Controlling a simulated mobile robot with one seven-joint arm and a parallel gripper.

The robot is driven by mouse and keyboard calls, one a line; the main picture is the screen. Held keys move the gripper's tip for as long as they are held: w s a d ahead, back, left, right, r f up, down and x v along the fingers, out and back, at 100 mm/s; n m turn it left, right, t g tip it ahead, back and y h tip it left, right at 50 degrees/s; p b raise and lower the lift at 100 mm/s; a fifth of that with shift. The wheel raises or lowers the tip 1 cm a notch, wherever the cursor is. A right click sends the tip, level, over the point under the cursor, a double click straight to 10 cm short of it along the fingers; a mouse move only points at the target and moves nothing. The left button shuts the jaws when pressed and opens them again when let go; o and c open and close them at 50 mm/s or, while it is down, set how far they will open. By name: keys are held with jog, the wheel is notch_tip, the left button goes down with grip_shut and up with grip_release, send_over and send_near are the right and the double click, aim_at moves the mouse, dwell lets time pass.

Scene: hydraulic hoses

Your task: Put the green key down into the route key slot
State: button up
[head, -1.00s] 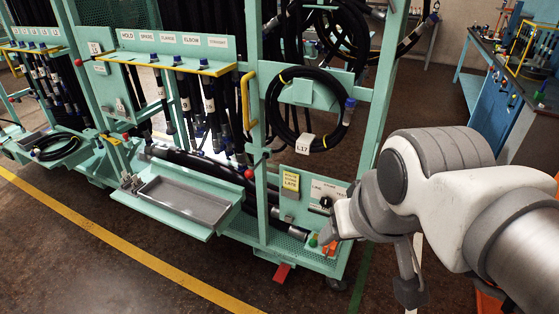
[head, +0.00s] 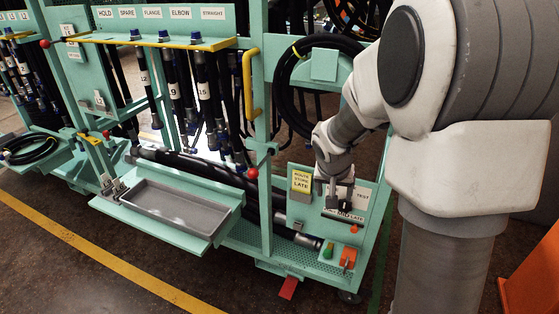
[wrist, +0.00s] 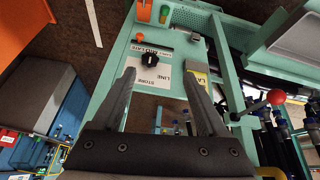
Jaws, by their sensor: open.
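The green key (head: 328,250) stands on the rack's lower deck beside an orange block (head: 348,257). In the wrist view the green key (wrist: 164,14) is near the top edge, beyond the fingertips. My gripper (head: 340,199) is in front of the small route panel, above and apart from the green key. In the wrist view my gripper (wrist: 160,76) is open and empty, its fingers spread either side of a black knob (wrist: 150,68) on the white panel marked LINE and STORE. I cannot make out which opening is the route key slot.
A yellow sign (head: 301,181) reading ROUTE STORE LATE is left of the gripper. A grey tray (head: 171,205) sticks out at the rack's front. Hoses hang behind. A red ball knob (wrist: 277,97) is at right in the wrist view. Floor in front is open.

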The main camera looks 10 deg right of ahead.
jog(key=w+d+f+m+b, duration=0.1)
jog(key=w+d+f+b, duration=0.15)
jog(key=f, duration=0.95)
jog(key=w+d+f+b, duration=0.1)
jog(key=w+f+b, duration=0.2)
jog(key=f, duration=0.8)
jog(key=b, duration=0.3)
send_over(328, 252)
jog(key=shift+g, duration=0.3)
jog(key=f, duration=1)
jog(key=shift+s+a+f, duration=0.2)
jog(key=shift+s+a, duration=0.15)
jog(key=x, duration=0.1)
jog(key=b+x, duration=0.1)
jog(key=x, duration=0.1)
jog(key=s+b+x, duration=0.1)
jog(key=x, duration=0.1)
jog(key=shift+a+f, duration=0.3)
jog(key=shift+f, duration=0.05)
jog(key=shift+w, duration=0.1)
grip_shut()
